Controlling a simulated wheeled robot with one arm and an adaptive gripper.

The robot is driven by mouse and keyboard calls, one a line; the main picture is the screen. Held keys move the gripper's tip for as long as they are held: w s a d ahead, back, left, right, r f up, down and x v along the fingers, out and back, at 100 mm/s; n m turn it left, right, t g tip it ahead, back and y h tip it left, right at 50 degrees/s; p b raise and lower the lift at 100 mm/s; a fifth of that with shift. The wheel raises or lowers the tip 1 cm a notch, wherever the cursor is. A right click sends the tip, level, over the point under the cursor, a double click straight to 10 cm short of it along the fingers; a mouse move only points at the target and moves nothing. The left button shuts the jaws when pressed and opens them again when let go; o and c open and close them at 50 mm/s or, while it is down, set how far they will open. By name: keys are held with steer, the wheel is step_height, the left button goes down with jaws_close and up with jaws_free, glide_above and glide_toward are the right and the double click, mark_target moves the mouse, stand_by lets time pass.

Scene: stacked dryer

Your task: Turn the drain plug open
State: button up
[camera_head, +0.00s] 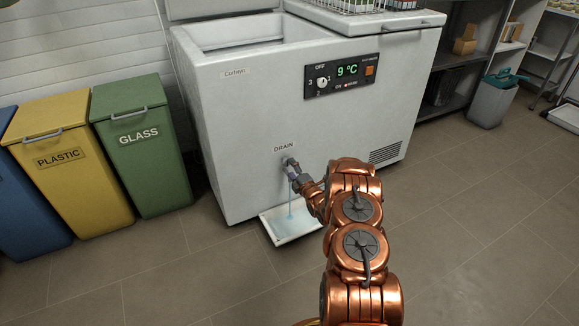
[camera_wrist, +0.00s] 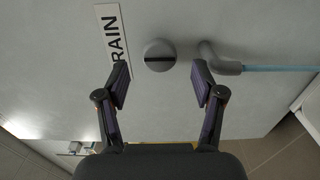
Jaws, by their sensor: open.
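The drain plug (camera_wrist: 159,55) is a round grey knob with a dark slot, set in the freezer's front beside the DRAIN label (camera_wrist: 113,45). In the wrist view its slot lies across the picture, at right angles to the lettering. The drain spout (camera_wrist: 222,64) is next to it, with a thin blue stream of water (camera_wrist: 275,69) coming out. In the wrist view my gripper (camera_wrist: 160,84) is open and empty, its fingertips on either side of and just short of the plug. In the head view my gripper (camera_head: 308,187) partly covers the drain area.
The white chest freezer (camera_head: 250,120) has a control panel (camera_head: 342,76) reading 9 °C. A white tray (camera_head: 281,233) sits on the floor below the spout. Green (camera_head: 145,160) and yellow (camera_head: 75,185) bins stand to the left.

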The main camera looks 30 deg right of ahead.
steer(key=s, duration=0.8)
steer(key=shift+a, duration=0.3)
steer(key=shift+s, duration=0.1)
